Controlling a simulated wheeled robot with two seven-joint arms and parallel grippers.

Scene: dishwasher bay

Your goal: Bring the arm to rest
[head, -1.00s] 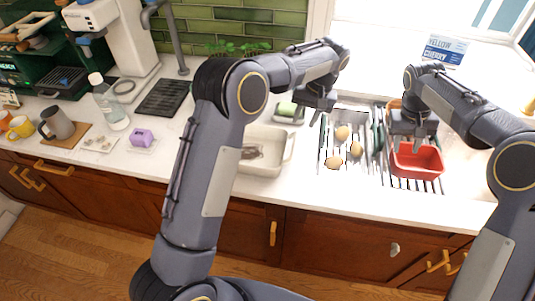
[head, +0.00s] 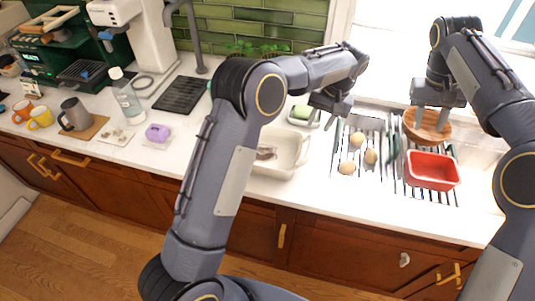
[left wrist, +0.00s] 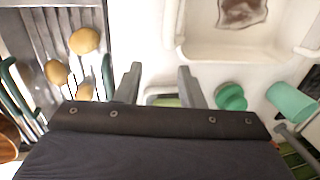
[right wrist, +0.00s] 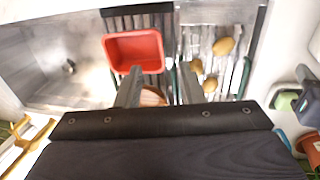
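My left gripper (head: 324,118) is open and empty above the counter, beside the green sponge (head: 301,112). Its two fingers (left wrist: 158,75) stand apart with nothing gripped in the left wrist view. My right gripper (head: 431,116) is above the round wooden piece (head: 427,131) at the back of the rack. Its fingers (right wrist: 160,78) are spread in the right wrist view, with the wooden piece (right wrist: 152,97) partly hidden beyond them. I cannot tell from the head view whether the fingertips touch it.
A red tub (head: 432,170) sits on the dish rack (head: 340,140), with several potato-like items (head: 357,139) to its left. A white basin (head: 295,157) is left of the rack. A grey mug (head: 74,114), bottle (head: 125,98) and purple item (head: 157,132) stand on the left counter.

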